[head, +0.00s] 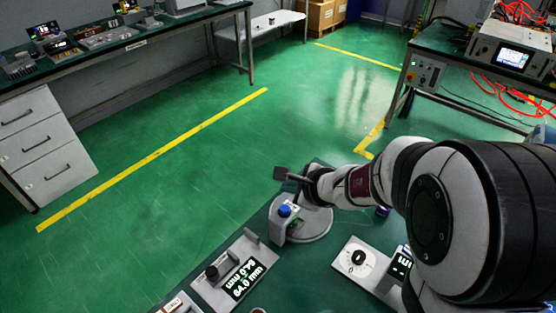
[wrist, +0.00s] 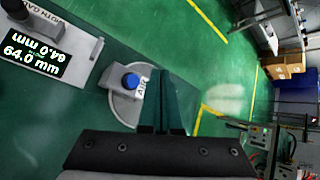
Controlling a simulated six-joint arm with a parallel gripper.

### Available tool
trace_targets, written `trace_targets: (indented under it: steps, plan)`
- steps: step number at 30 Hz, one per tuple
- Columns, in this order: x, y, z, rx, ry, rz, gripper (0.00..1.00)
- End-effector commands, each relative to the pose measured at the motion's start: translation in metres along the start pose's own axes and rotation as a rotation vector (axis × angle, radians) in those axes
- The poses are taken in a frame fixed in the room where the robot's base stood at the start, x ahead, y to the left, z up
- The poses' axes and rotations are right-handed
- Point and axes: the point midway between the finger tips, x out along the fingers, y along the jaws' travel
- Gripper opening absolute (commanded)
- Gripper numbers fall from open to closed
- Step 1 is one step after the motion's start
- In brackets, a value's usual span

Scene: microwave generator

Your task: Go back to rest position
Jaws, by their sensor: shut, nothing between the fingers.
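My gripper (head: 284,174) is shut and empty. It is in the air above the far edge of the green bench, just above and behind the blue-capped device in the head view. In the wrist view its closed fingers (wrist: 168,98) point away from the camera, with nothing between them. The device has a blue cap (head: 285,210) and stands on a round grey plate (head: 318,228). The blue cap also shows in the wrist view (wrist: 131,81), just left of the fingers, partly over a label. I cannot see any contact between them.
A grey gauge unit (head: 215,290) with a display reading 64.0 mm stands left of the plate. A white dial box (head: 354,258) and another display (head: 401,263) stand near my arm. Side benches (head: 150,30) and an equipment table (head: 440,55) lie beyond open green floor.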

Motion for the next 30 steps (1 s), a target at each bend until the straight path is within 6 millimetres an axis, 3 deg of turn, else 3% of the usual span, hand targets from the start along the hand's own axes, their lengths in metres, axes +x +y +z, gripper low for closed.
trace_targets:
  steps: [2, 5, 8, 9, 12, 15, 18, 21, 30]
  plan:
    - [-0.001, 0.0, 0.001, -0.007, -0.004, 0.001, 0.0]
    - [-0.019, 0.013, 0.028, -0.141, -0.074, 0.038, 0.0]
    - [-0.065, 0.062, 0.071, -0.467, -0.207, 0.168, 0.0]
    - [-0.088, 0.09, 0.078, -0.613, -0.245, 0.246, 0.0]
    - [-0.141, 0.155, 0.062, -0.927, -0.262, 0.462, 0.0]
    - [-0.183, 0.194, 0.025, -1.137, -0.198, 0.648, 0.0]
    - [-0.209, 0.21, -0.003, -1.241, -0.125, 0.765, 0.0]
    - [-0.218, 0.214, -0.016, -1.275, -0.09, 0.81, 0.0]
    - [-0.219, 0.213, -0.017, -1.277, -0.087, 0.814, 0.0]
